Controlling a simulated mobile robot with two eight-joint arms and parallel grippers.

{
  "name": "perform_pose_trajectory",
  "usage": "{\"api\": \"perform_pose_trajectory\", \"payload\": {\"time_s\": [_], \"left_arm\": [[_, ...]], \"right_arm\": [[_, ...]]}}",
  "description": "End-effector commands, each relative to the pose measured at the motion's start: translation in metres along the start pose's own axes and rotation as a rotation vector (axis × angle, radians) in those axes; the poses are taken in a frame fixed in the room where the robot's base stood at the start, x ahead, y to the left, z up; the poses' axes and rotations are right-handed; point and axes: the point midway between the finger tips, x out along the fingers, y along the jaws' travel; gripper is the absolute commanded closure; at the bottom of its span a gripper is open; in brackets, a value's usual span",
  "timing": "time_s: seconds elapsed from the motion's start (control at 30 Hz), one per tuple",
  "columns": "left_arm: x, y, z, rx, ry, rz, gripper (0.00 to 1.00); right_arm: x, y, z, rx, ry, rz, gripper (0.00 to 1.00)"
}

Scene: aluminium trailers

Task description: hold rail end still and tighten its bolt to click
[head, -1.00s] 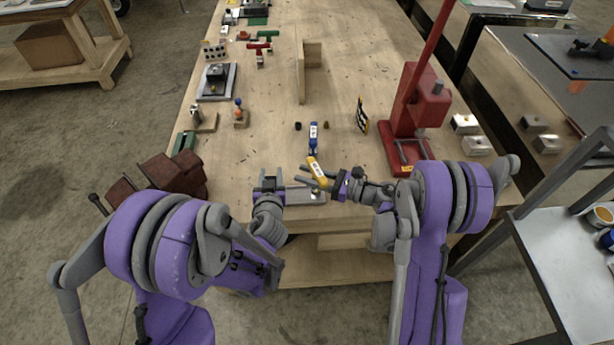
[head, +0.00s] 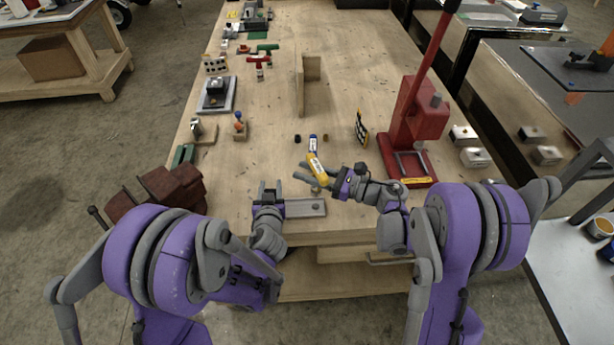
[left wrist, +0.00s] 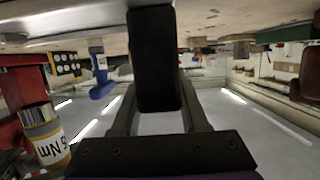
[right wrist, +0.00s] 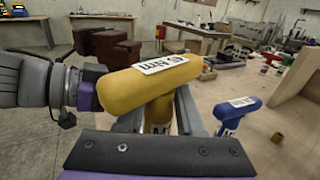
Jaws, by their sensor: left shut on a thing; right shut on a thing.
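A short grey metal rail (head: 305,208) lies near the bench's front edge in the head view. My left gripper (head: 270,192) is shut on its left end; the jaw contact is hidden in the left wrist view. My right gripper (head: 322,180) is shut on a yellow T-handled driver (head: 317,168), held tilted beyond the rail's right part and apart from it. The driver's yellow handle fills the middle of the right wrist view (right wrist: 150,85). In the left wrist view its barrel reads "6 Nm" (left wrist: 46,145). A small round spot, perhaps the bolt, shows on the rail.
A wooden upright (head: 301,85) stands farther back. Dark red blocks (head: 170,187) are at left.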

Motion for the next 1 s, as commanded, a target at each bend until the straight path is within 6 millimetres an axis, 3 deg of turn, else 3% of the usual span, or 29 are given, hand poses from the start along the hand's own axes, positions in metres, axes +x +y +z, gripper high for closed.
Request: {"api": "perform_pose_trajectory", "payload": {"time_s": [0.33,0.37,0.53,0.87,1.0], "left_arm": [[0.0,0.0,0.0,0.0,0.001,0.0,1.0],[0.0,0.0,0.0,0.0,0.001,0.0,0.51],[0.0,0.0,0.0,0.0,0.0,0.0,0.21],[-0.002,0.0,0.0,0.0,0.0,0.001,0.21],[-0.018,0.001,-0.001,0.002,0.001,0.002,0.21]], "right_arm": [[0.0,0.0,0.003,0.0,-0.001,0.0,1.0],[0.0,0.0,0.003,0.0,-0.001,0.0,1.0],[0.0,0.0,0.003,0.0,-0.001,0.0,1.0],[0.0,0.0,0.003,0.0,-0.001,0.0,1.0],[0.0,0.0,0.003,0.0,-0.001,0.0,1.0]]}}
